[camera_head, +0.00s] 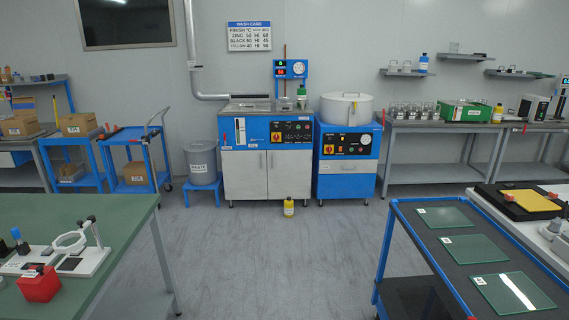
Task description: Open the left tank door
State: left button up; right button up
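The wash tank (245,130) is a blue and grey cabinet against the back wall. Its front has two pale grey doors below a blue panel. The left tank door (243,175) looks closed and flush with the right door (284,177). Small dark handles seem to sit near the seam between them, too small to make out well. Neither of my grippers is in view.
A waste bin (202,160) on a blue stand is left of the tank; a blue round-topped machine (346,182) is right. A green table (110,215) and blue-framed cart (405,222) flank the clear floor.

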aim_at(244, 172)
jog(key=i, duration=4.75)
jog(key=i+z, duration=0.15)
jog(key=i, duration=0.3)
jog(key=i+j+z, duration=0.2)
jog(key=i, duration=0.2)
